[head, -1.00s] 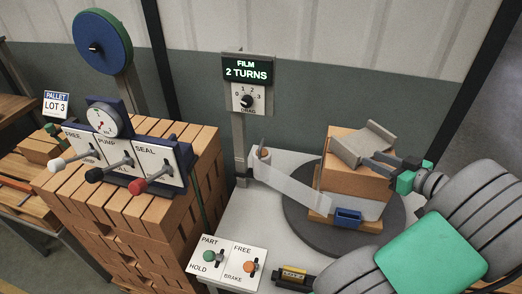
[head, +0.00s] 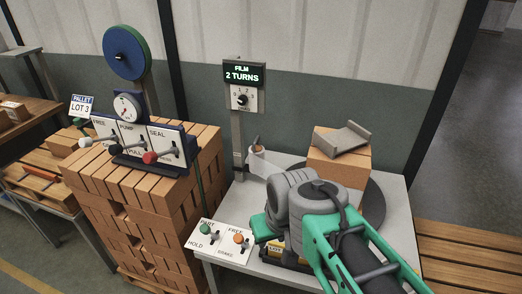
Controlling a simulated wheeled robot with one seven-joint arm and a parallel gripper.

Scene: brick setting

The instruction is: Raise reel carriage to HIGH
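The upright grey mast (head: 238,150) stands at the back left of the white table. The film reel with an orange top (head: 256,146) sits low beside the mast, with pale film (head: 262,165) running right from it. I cannot make out a separate carriage or any HIGH marking. The wrapped brick stack (head: 345,166) stands on a dark round turntable (head: 375,205), with a grey angled cap (head: 342,138) on top. My arm covers the stack's lower front. My gripper's fingers do not show; the arm hides them or they are out of frame.
A sign (head: 243,73) reads FILM 2 TURNS above a drag dial (head: 242,98). PART/HOLD and FREE/BRAKE switches (head: 220,241) are at the table's front left. A lever panel (head: 138,146) tops a brick pallet (head: 150,205) at left. A slatted wooden surface (head: 465,255) lies right.

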